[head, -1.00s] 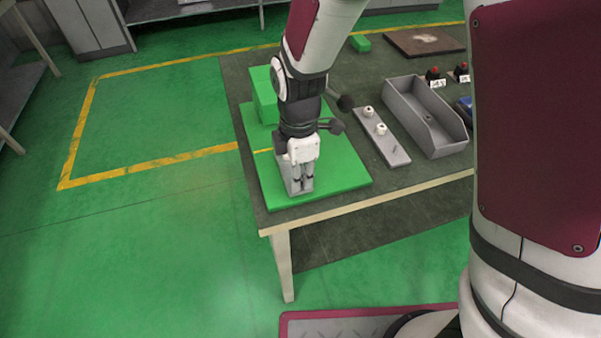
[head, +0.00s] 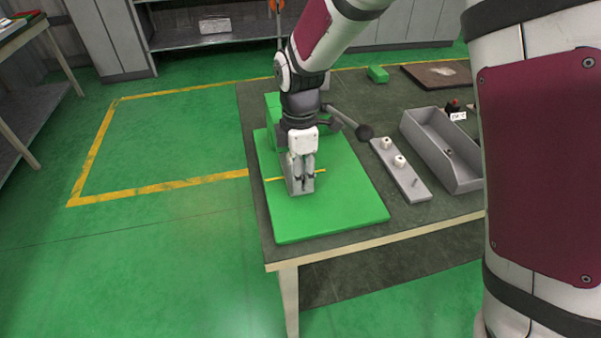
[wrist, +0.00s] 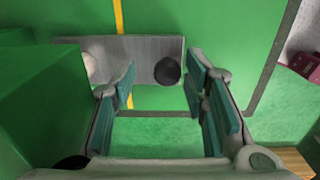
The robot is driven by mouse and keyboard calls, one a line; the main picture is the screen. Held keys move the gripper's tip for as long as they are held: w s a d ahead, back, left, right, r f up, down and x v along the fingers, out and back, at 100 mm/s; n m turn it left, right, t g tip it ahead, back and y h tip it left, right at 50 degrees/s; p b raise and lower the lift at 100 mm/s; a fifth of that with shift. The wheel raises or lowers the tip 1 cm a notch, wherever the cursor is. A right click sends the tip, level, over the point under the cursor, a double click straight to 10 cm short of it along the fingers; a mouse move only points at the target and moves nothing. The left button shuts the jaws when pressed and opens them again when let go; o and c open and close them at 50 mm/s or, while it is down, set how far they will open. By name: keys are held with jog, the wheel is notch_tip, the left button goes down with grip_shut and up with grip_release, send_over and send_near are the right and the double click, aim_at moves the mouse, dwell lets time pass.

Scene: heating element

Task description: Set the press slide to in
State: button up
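The press slide (head: 308,186) is a grey plate on the green base (head: 330,210) of the press, under my gripper (head: 303,176). It lies across the yellow line on the base, well back from the front edge. In the wrist view the slide (wrist: 140,48) carries a round dark knob (wrist: 168,71) near its right end. My gripper (wrist: 161,78) is open there, its teal-padded fingers apart with the knob between their tips. Whether a finger touches the knob or the slide's end cannot be told. The green press body (head: 272,112) is partly hidden behind my wrist.
Further right are a grey plate with white knobs (head: 408,180) and a grey open bin (head: 463,182). The front right of the green base is clear.

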notch_tip(320, 180, up, 12)
dwell(0.7)
jog(key=s+d+r+m+t+p, duration=0.2)
jog(key=s+d+r+m, duration=0.95)
jog(key=d, duration=0.25)
jog(key=s+d+m+t+p, duration=0.1)
jog(key=s+d+m, duration=0.2)
jog(key=s+m, duration=0.2)
jog(key=s+d+m+t+p, duration=0.1)
jog(key=s+d+m, duration=0.3)
jog(key=s, duration=0.5)
jog(key=shift+s+f+m, duration=0.25)
jog(key=shift+s+m, duration=0.1)
jog(key=shift+s, duration=0.05)
jog(key=shift+d, duration=0.1)
